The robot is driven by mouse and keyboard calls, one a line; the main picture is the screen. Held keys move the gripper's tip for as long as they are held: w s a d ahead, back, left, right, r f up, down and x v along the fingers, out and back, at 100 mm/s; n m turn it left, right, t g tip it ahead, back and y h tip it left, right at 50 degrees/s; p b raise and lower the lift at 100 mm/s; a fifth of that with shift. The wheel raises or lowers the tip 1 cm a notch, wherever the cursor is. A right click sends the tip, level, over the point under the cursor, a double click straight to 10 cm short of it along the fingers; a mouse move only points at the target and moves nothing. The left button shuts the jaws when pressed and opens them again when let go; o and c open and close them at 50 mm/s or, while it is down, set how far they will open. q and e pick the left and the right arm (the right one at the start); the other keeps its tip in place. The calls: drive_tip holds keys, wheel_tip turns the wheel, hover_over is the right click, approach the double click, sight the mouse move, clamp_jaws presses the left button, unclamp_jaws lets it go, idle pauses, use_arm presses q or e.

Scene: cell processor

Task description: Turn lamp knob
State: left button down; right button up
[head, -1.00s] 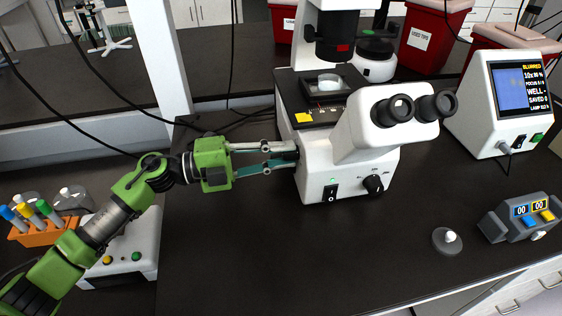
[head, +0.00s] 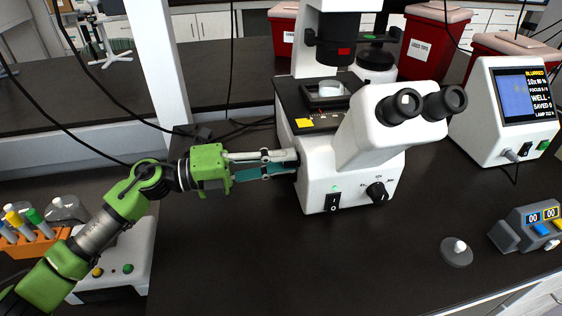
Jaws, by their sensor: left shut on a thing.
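A white microscope (head: 320,165) with black eyepieces stands on the dark bench. Its front carries a rocker switch (head: 333,203) with a small green light above it, and a black knob (head: 377,193) with markings around it. My left gripper (head: 294,163) reaches in from the left, its fingers at the left side of the microscope base. The stage (head: 325,100) holds a small clear dish (head: 331,89). My right gripper is not in view.
A monitor (head: 512,105) reading BLURRED stands at the right. A tube rack (head: 37,243) and a white device (head: 122,262) are at the left. A grey timer (head: 527,229) and a small round grey object (head: 457,252) are at the front right. The bench front is mostly clear.

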use_arm(q)
drive_tip(key=shift+f, duration=0.1)
drive_tip(key=c, duration=1.8)
unclamp_jaws()
drive_tip(key=shift+c, duration=0.2)
drive_tip(key=shift+a, duration=0.1)
drive_tip(key=s+a, duration=0.2)
drive_tip(key=a, duration=0.9)
drive_tip(key=shift+s+a, duration=0.2)
drive_tip(key=shift+a, duration=0.1)
